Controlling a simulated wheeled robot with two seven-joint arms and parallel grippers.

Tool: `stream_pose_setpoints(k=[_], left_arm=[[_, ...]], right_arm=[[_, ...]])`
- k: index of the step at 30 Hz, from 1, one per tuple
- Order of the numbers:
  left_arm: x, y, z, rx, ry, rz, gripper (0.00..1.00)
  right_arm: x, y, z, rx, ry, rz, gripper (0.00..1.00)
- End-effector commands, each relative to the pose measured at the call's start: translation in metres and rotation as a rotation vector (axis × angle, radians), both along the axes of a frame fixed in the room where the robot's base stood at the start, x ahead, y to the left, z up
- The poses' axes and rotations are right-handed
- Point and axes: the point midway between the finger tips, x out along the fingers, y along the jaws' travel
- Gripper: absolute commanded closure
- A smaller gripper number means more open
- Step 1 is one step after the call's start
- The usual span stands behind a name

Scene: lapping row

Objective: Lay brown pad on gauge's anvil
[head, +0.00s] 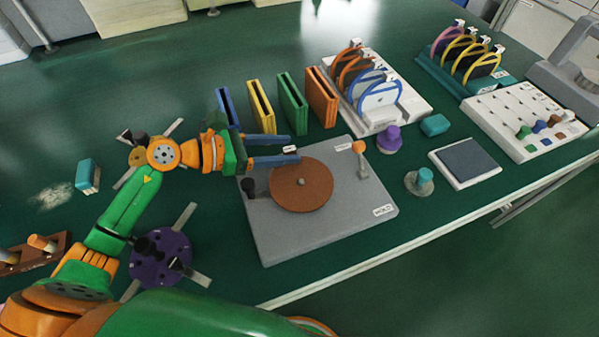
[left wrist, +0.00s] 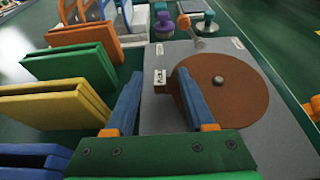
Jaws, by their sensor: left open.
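A round brown disc (head: 301,184) with a small centre knob lies on a grey plate (head: 285,245); it is the largest brown thing in view, and I cannot tell if it is the pad. It also shows in the left wrist view (left wrist: 240,100). A smaller brown piece (head: 554,120) stands on a white board at right. A grey machine (head: 565,68) at the far right edge may be the gauge; its anvil is not clear. My left gripper (head: 293,148) is open over the plate's far-left edge, beside the disc. A white tag (left wrist: 160,78) shows between its fingers. My right gripper is not in view.
Blue, yellow, green and orange upright holders (head: 292,103) stand behind the plate. Racks with coloured rings (head: 412,106) stand further back. A purple knob (head: 388,139), teal block (head: 435,125) and dark square pad (head: 468,160) lie right of the plate. The table's front edge is near.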

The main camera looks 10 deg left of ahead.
Motion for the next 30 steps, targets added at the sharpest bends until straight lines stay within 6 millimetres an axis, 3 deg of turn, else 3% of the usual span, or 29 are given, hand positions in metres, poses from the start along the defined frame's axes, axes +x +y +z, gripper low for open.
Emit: stream_pose_setpoints(k=[2, 6, 8, 18, 23, 26, 30], left_arm=[[0.0, 0.0, 0.0, 0.0, 0.0, 0.0, 0.51], [0.0, 0.0, 0.0, 0.0, 0.0, 0.0, 0.89], [0.0, 0.0, 0.0, 0.0, 0.0, 0.0, 1.0], [0.0, 0.001, 0.001, -0.001, -0.001, 0.001, 1.0], [0.0, 0.001, 0.018, 0.0, -0.002, 0.0, 1.0], [0.0, 0.001, 0.041, 0.0, -0.003, 0.0, 1.0], [-0.031, -0.009, 0.086, 0.001, 0.005, -0.004, 1.0]], right_arm=[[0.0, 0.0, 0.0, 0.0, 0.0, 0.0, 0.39], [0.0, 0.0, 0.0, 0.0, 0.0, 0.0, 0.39], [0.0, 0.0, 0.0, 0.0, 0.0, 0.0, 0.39], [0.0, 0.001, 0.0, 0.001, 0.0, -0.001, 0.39], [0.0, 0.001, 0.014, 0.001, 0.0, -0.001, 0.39], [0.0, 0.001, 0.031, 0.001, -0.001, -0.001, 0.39], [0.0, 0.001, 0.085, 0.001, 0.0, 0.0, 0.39]])
